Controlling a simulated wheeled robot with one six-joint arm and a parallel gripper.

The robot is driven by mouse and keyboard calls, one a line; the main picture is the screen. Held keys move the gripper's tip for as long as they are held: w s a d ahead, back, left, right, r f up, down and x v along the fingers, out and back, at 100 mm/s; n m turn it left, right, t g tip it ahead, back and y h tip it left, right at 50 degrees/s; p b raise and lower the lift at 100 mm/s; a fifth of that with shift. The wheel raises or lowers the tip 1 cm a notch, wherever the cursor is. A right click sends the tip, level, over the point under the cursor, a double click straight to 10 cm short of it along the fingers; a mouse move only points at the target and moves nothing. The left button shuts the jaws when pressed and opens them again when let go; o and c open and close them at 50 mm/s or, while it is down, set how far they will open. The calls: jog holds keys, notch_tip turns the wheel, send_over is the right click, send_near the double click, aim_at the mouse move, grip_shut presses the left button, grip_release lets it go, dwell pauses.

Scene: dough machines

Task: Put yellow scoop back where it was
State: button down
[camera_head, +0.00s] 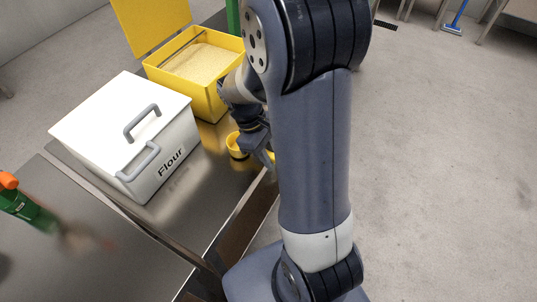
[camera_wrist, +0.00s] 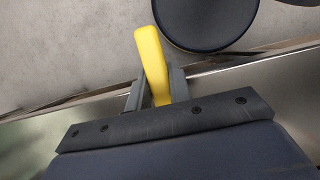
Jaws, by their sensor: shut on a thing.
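The yellow scoop (camera_head: 236,147) shows beside my gripper in the head view, low over or on the steel table; I cannot tell whether it touches. My gripper (camera_head: 267,158) is shut on the scoop's handle, and a bit of yellow shows on its other side. In the wrist view the yellow handle (camera_wrist: 153,62) stands between the two fingers of my gripper (camera_wrist: 157,88). The scoop's bowl is hidden in the wrist view. My arm covers part of the head view.
An open yellow bin (camera_head: 215,100) of grainy contents stands behind the scoop, its lid (camera_head: 150,22) raised. A white lidded box marked Flour (camera_head: 170,175) stands to the left. A green bottle with an orange cap (camera_head: 22,205) is at far left. Bare steel table (camera_head: 205,195) lies in front.

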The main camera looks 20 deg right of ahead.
jog(key=shift+f, duration=0.25)
jog(key=shift+f, duration=0.2)
jog(key=c, duration=1.3)
grip_release()
jog(key=shift+r, duration=0.1)
jog(key=shift+r, duration=0.2)
jog(key=v, duration=1.1)
jog(key=shift+r, duration=0.4)
